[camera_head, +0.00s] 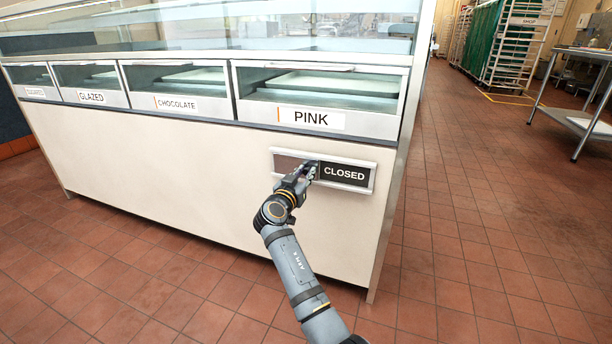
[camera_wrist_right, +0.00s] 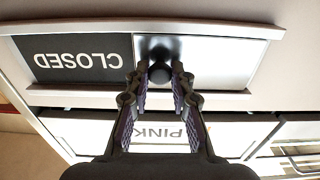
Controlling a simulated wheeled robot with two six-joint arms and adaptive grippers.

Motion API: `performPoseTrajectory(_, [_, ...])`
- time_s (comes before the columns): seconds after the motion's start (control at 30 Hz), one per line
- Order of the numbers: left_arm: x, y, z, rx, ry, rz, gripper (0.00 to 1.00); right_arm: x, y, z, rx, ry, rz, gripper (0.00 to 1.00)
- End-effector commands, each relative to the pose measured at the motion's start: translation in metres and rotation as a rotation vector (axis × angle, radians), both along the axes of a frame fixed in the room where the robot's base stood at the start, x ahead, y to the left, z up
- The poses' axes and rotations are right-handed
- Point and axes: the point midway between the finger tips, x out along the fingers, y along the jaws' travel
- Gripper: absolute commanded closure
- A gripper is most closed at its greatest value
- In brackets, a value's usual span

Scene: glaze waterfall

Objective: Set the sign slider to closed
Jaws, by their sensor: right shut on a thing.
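The sign (camera_head: 355,186) is a long framed holder on the white front panel of the counter. Its right part shows the white word CLOSED on black (camera_head: 344,173); the same word shows upside down in the right wrist view (camera_wrist_right: 70,58). A plain sliding plate (camera_head: 286,163) covers the left part; it looks silvery in the right wrist view (camera_wrist_right: 215,62). A dark round knob (camera_wrist_right: 159,72) stands on the plate near its edge by the word. My right gripper (camera_head: 311,171) is at the sign, its fingers shut on the knob. My left gripper is out of view.
Above the sign is a row of labelled bins, with the PINK label (camera_head: 311,118) nearest. The counter's right edge (camera_head: 393,215) is close to the sign. Open tiled floor (camera_head: 470,230) lies to the right, with a metal table (camera_head: 585,55) and racks (camera_head: 512,45) beyond.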

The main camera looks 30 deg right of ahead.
Motion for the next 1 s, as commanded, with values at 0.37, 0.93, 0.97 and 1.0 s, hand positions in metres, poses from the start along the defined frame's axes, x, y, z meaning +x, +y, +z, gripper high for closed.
performPoseTrajectory(0.37, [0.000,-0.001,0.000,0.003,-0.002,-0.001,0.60,0.001,0.001,0.002,0.000,-0.005,0.007,0.56])
performPoseTrajectory(0.93, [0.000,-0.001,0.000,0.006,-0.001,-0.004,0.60,0.002,0.002,0.084,0.002,-0.009,0.008,0.56])
performPoseTrajectory(0.97, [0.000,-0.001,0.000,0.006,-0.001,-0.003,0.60,0.002,0.002,0.089,0.001,-0.008,0.007,0.56])
performPoseTrajectory(1.0, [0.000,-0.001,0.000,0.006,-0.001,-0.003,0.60,0.002,0.002,0.093,0.001,-0.007,0.008,0.56])
